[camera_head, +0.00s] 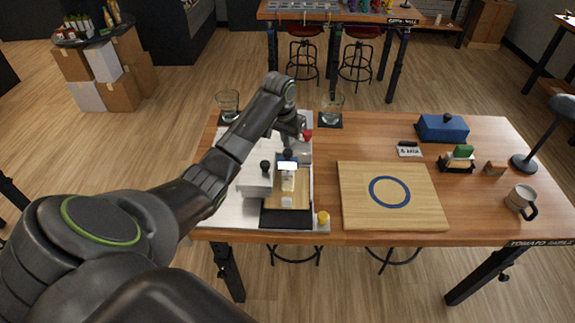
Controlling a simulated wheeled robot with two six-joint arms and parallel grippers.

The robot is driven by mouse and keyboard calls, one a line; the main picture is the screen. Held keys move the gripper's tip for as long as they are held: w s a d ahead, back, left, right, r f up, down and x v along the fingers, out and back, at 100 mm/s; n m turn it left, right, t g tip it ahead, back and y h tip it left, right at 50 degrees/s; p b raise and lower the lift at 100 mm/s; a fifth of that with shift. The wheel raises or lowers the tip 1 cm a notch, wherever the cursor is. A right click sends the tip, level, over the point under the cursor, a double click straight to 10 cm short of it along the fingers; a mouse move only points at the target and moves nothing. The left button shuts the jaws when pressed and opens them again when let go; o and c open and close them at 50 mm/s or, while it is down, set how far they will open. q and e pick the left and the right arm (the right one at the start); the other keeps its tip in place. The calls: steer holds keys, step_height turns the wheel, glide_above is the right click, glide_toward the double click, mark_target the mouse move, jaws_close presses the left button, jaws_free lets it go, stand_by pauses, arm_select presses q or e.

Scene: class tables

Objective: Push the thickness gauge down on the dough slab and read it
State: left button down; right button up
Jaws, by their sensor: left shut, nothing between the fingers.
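The thickness gauge (288,166) stands upright on the left part of the table, with a small lit screen and a black knob on top. Its reading is too small to make out. A pale slab (287,200), seemingly the dough, lies under and in front of it on a small wooden board with a black front edge. My left gripper (297,139) is shut and empty, pointing down just behind and above the gauge's knob. I cannot tell whether it touches the knob. My arm's wrist hides part of the area behind. My right gripper is out of view.
A white block with a black knob (255,180) stands left of the gauge, and a yellow-topped piece (323,217) at front right. A wooden board with a blue ring (390,191) lies to the right. Glasses (332,108) stand behind; a blue box (443,128) and mug (521,198) stand farther right.

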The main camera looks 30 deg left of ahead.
arm_select(q)
steer(key=shift+r, duration=0.55)
step_height(320, 180, up, 4)
steer(key=shift+r, duration=0.25)
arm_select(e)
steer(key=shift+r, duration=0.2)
